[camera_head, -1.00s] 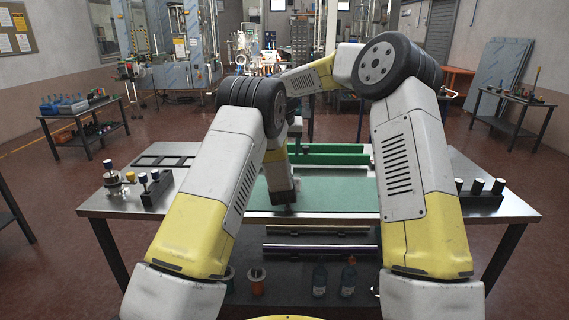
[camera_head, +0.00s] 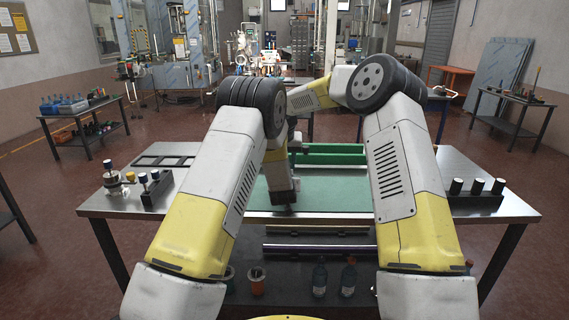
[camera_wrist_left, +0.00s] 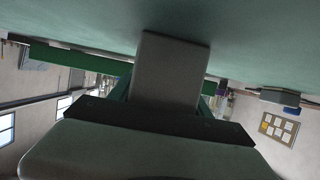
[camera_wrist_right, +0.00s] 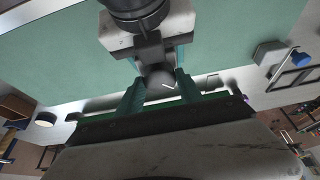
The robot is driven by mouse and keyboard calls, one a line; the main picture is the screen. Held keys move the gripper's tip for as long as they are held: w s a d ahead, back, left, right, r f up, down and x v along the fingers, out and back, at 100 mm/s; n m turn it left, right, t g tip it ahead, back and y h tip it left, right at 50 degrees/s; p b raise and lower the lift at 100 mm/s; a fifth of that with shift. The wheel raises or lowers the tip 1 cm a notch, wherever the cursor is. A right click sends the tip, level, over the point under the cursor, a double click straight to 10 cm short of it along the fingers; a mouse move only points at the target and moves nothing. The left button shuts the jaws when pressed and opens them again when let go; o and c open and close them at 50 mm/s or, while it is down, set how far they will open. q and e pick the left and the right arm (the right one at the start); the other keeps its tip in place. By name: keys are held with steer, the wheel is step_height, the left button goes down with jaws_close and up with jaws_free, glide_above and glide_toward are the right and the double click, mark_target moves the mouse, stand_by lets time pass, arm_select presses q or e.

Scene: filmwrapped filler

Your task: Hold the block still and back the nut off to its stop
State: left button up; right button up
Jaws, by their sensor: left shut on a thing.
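In the left wrist view a plain grey block (camera_wrist_left: 170,65) stands out from my left gripper (camera_wrist_left: 166,100), against the green mat. My left gripper is shut on it; the finger faces are mostly hidden. In the right wrist view a dark rounded piece, seemingly the nut (camera_wrist_right: 160,78), sits between the fingers of my right gripper (camera_wrist_right: 157,65). These green fingers stand apart on either side of it; contact is not clear. In the head view my arms largely hide the work, low over the mat.
The green mat (camera_head: 335,197) covers the middle of the metal table, with green rails (camera_head: 335,153) behind. A dark holder with capped pegs (camera_head: 477,198) stands at right; another peg holder (camera_head: 156,190) and an empty black frame (camera_head: 165,161) are at left. Free mat lies right of the grippers.

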steer(key=shift+c, duration=1.3)
steer(key=shift+n, duration=0.4)
steer(key=n, duration=0.1)
steer(key=n+y, duration=0.1)
steer(key=n, duration=0.1)
steer(key=shift+d+n+y, duration=0.2)
steer(key=shift+n+y, duration=0.1)
steer(key=shift+n+g+y, duration=0.4)
steer(key=shift+n+y, duration=0.1)
steer(key=shift+n, duration=1.1)
steer(key=o, duration=1.4)
